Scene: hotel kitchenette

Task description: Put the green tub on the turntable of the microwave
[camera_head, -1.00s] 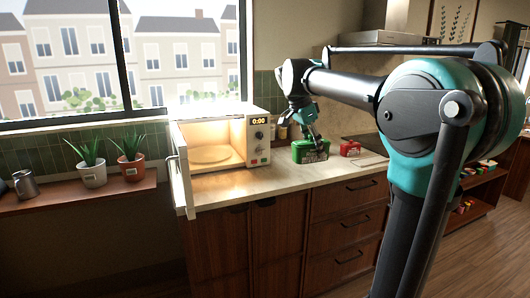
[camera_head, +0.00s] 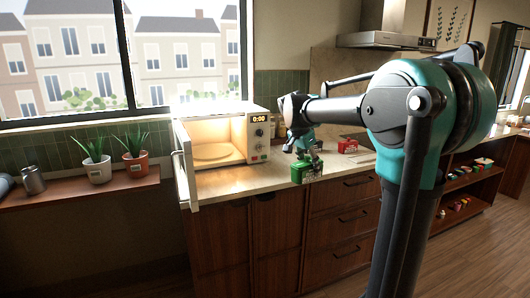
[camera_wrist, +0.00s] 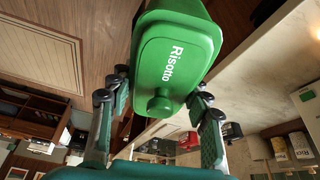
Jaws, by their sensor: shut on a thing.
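The green tub (camera_head: 306,171) is held by my gripper (camera_head: 305,156) near the counter's front edge, right of the microwave. In the wrist view the green tub (camera_wrist: 178,55) shows its lid with a knob and the word "Risotto". The fingers of my gripper (camera_wrist: 160,100) lie on both sides of it. The microwave (camera_head: 258,137) stands on the counter with its door (camera_head: 187,172) swung open to the left. Its lit inside shows the round turntable (camera_head: 212,152), which looks bare.
A red tub (camera_head: 347,146) stands on the counter (camera_head: 260,177) right of the green tub. The open door sticks out past the counter's front edge. Two potted plants (camera_head: 135,165) and a metal jug (camera_head: 33,180) are on the ledge at left.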

